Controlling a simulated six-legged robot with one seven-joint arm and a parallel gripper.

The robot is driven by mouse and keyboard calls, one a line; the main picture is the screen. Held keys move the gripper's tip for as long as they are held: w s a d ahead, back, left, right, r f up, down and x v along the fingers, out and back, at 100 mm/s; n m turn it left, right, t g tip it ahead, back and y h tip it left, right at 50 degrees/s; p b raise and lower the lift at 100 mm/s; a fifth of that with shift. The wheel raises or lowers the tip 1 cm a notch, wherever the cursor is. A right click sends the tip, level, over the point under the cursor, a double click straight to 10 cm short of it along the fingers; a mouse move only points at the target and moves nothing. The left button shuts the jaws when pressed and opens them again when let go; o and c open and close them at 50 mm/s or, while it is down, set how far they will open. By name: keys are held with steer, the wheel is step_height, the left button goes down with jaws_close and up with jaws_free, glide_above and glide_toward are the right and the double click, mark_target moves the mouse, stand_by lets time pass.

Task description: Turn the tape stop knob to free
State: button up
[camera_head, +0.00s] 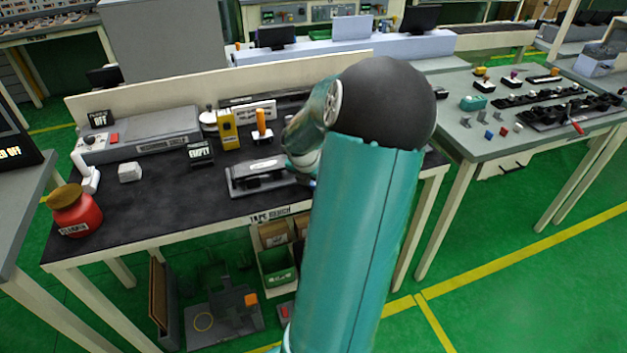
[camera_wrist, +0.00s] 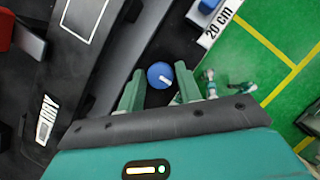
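The blue round knob (camera_wrist: 160,76) with a white pointer line shows in the wrist view, on a dark surface between my fingers. Its pointer line slants toward the lower right. My gripper (camera_wrist: 159,72) is open, with one green finger to the left of the knob and one to the right. I cannot tell whether either finger touches it. No printed words for the knob's positions can be read. In the head view my teal arm reaches over the tape bench (camera_head: 262,216) and hides my gripper and the knob.
A white "20 cm" label (camera_wrist: 219,24) and another blue part (camera_wrist: 208,5) lie near the knob. A red jar (camera_head: 75,211), an "EMPTY" sign (camera_head: 200,153), a yellow box (camera_head: 227,130) and an orange-handled tool (camera_head: 261,122) stand on the bench. Green floor is open at right.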

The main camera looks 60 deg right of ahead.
steer(key=c, duration=0.5)
